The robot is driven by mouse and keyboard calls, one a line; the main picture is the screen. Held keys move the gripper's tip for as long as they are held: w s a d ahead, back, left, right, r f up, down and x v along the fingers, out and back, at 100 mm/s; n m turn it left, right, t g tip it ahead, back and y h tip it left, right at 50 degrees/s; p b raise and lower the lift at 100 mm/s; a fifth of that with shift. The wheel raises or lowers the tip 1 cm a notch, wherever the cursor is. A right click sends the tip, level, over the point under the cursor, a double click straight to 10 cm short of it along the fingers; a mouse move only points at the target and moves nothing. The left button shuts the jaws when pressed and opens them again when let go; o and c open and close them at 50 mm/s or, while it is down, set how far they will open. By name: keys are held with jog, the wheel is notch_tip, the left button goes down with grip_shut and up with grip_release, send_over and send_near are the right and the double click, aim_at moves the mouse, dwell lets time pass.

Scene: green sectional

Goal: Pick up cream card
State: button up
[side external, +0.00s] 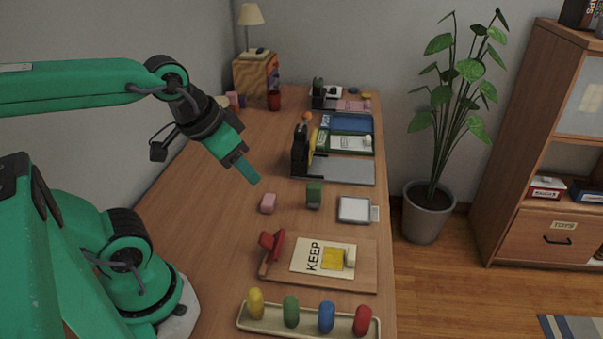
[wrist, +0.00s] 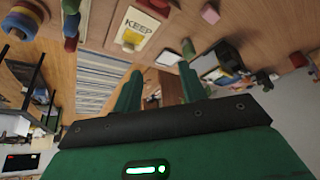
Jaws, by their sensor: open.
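A cream card marked KEEP (side external: 305,266) lies flat on a wooden board near the front of the table. A yellow piece (side external: 333,258) rests on its right part. In the wrist view the card (wrist: 140,37) shows at the top, left of centre, with the yellow piece at its lower end. My gripper (side external: 250,173) is raised above the table, behind and to the left of the card, and apart from it. In the wrist view its two green fingers (wrist: 158,86) are spread with nothing between them.
A red-headed tool (side external: 271,246) lies beside the card on the board (side external: 355,277). A tray (side external: 290,331) with several coloured pegs stands in front. A pink block (side external: 268,203), a green block (side external: 314,195) and a white square box (side external: 354,209) sit behind. The table's left side is mostly clear.

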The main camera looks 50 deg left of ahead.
jog(key=w, duration=0.1)
jog(key=n+g, duration=0.6)
jog(key=n, duration=0.3)
send_over(352, 256)
jog(key=f, duration=1.5)
jog(key=shift+s+a, duration=0.2)
jog(key=shift+a, duration=0.05)
jog(key=shift+w+d+f, duration=0.1)
jog(key=shift+d+f, duration=0.05)
jog(key=shift+f, duration=0.1)
jog(key=shift+f, duration=0.15)
jog(key=shift+f, duration=1.15)
jog(key=shift+f, duration=0.15)
jog(key=shift+d+f, duration=0.1)
jog(key=shift+f, duration=2.35)
